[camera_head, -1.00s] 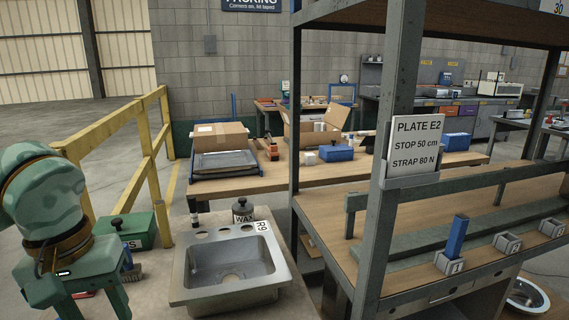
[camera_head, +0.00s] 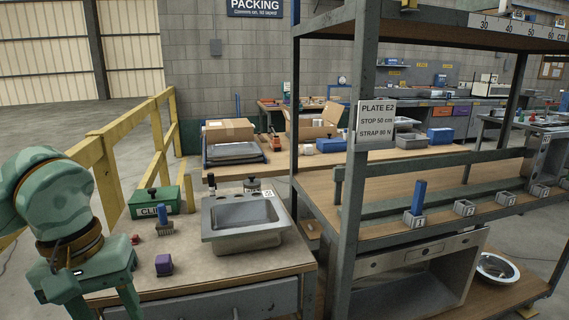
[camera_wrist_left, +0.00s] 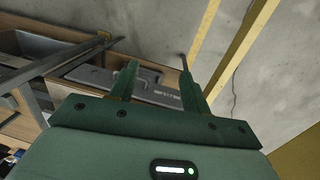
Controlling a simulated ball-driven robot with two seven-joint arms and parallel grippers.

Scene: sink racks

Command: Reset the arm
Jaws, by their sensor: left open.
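My left arm comes in at the left of the head view, green and bent, with its gripper (camera_head: 88,293) low at the left front of the bench. In the left wrist view the two green fingers of my left gripper (camera_wrist_left: 158,85) stand apart with nothing between them. My right gripper shows in neither view.
A metal sink (camera_head: 240,222) sits on the bench, with a green box (camera_head: 153,201), a blue brush (camera_head: 163,222) and a purple block (camera_head: 163,265) beside it. A steel rack post (camera_head: 352,190) stands right of it. A yellow railing (camera_head: 108,172) runs behind my left arm.

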